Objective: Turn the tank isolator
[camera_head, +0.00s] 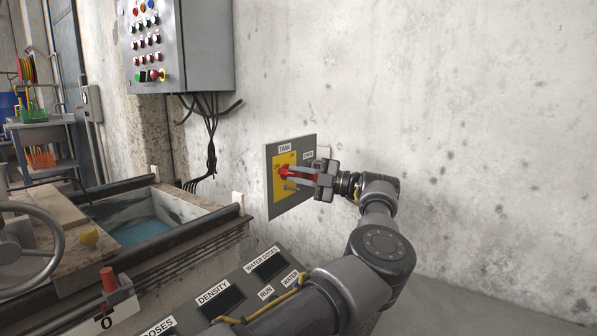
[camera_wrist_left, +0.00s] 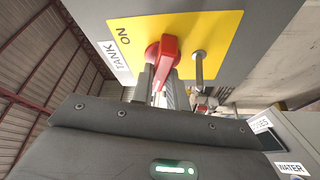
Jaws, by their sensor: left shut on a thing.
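The tank isolator is a grey plate (camera_head: 285,207) marked TANK on the concrete wall, with a yellow face (camera_head: 279,194) and a red handle (camera_head: 284,171). My left gripper (camera_head: 291,175) reaches the handle from the right and is shut on it. In the left wrist view the red handle (camera_wrist_left: 170,46) stands out from the yellow face (camera_wrist_left: 215,35), between the tips of my left gripper (camera_wrist_left: 162,75). The word ON shows left of the handle there. A thin metal pin (camera_wrist_left: 198,68) stands beside the handle. My right gripper is not in view.
A control box (camera_head: 205,45) with several buttons and hanging cables is on the wall at upper left. A labelled console (camera_head: 238,283) lies below my left arm. A tank with blue water (camera_head: 140,232) and a handwheel (camera_head: 30,245) are at left. The wall at right is bare.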

